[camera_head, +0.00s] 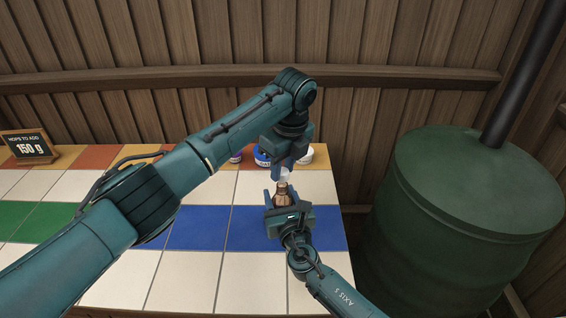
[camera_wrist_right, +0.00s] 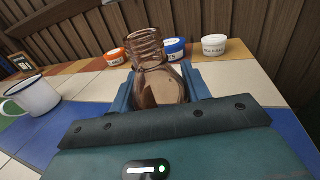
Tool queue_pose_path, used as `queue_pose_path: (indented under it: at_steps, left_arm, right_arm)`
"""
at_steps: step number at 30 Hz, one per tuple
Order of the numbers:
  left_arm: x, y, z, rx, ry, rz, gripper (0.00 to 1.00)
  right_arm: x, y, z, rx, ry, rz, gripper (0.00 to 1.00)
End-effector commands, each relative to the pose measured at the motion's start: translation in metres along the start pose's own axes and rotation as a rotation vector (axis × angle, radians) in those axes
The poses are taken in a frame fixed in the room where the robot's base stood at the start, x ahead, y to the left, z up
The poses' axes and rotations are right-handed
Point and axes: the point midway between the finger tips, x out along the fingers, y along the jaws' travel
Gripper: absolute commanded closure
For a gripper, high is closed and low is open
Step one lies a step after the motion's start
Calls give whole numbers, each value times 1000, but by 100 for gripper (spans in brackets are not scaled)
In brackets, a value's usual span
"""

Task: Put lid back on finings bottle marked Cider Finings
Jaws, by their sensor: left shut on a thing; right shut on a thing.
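A brown glass bottle (camera_head: 282,194) with a bare threaded neck stands upright near the right end of the tiled table. It fills the middle of the right wrist view (camera_wrist_right: 160,88), and no label can be read on it. My right gripper (camera_head: 281,199) is shut around the bottle's body from the front. My left gripper (camera_head: 285,170) points down just above the bottle's neck. It is shut on a small pale thing (camera_head: 284,177), perhaps the lid, mostly hidden by the fingers. The left gripper does not show in the right wrist view.
At the back stand a blue tub (camera_head: 262,158), a white tub (camera_head: 305,154) and an orange tub (camera_wrist_right: 115,57). A white mug (camera_wrist_right: 34,96) stands left of the bottle. A sign (camera_head: 29,147) is at far left. A green barrel (camera_head: 470,220) stands right of the table.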

Motion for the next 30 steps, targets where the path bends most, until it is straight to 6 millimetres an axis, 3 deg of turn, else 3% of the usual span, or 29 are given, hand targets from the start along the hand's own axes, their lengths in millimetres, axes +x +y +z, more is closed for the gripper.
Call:
queue_pose_path:
  at_steps: [17,30]
  left_arm:
    - [6,0,-1,1,-1,-1,93]
    - [22,0,-4,2,0,-1,93]
  right_arm:
    - [0,0,0,-1,1,0,94]
    - [0,0,0,-1,1,0,94]
